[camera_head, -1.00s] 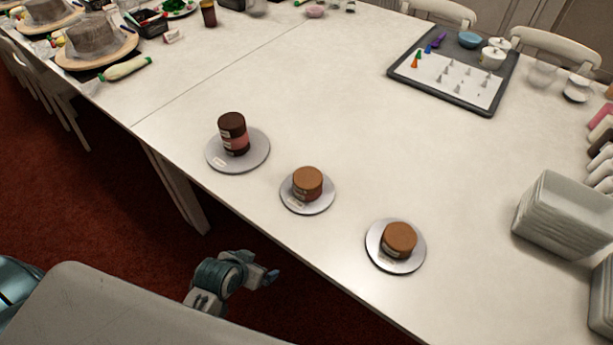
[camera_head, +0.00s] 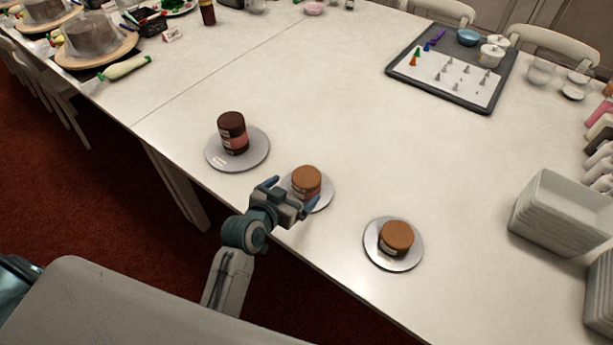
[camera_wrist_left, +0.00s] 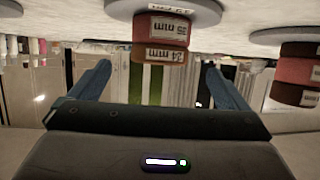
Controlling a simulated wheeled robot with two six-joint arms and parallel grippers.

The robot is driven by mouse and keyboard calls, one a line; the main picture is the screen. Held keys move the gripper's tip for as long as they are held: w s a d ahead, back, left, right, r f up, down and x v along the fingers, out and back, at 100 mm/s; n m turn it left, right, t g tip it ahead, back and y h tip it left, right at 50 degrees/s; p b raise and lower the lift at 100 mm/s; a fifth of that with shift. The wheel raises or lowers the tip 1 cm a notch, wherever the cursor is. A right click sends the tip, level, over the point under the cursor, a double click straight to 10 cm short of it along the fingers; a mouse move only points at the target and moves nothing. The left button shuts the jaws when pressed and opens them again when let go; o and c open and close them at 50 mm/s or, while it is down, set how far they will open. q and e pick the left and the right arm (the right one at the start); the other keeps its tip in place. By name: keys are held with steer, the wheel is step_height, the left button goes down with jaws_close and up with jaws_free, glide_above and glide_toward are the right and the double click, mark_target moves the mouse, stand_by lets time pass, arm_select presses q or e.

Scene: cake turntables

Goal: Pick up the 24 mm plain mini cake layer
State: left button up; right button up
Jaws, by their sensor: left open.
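The tan 24 mm layer (camera_head: 307,178) is on top of a reddish layer (camera_wrist_left: 162,28) on the middle plate (camera_head: 325,200). The left wrist view is upside down, and there the tan layer (camera_wrist_left: 150,56) carries a label reading 24 mm. My left gripper (camera_head: 290,197) is open at the near side of the middle plate, its fingers spread to either side of the stack. In the wrist view the fingertips (camera_wrist_left: 157,74) flank the tan layer, which appears ahead of them and apart from both. My right gripper is not in view.
A taller stack with a dark top (camera_head: 231,122) stands on the left plate (camera_head: 258,158). A tan-topped cake (camera_head: 397,236) stands on the right plate (camera_head: 410,262). A dark tray (camera_head: 400,72) with piping tips lies at the back. White stacked dishes (camera_head: 560,215) stand right. The table middle is clear.

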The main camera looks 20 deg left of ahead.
mark_target(303, 181)
arm_select(q)
steer(key=shift+w+d, duration=0.15)
steer(key=shift+w, duration=0.5)
steer(key=p+x, duration=0.1)
steer(key=x, duration=0.3)
steer(key=shift+w+d+p, duration=0.1)
steer(key=shift+w+p, duration=0.2)
steer(key=c, duration=1.1)
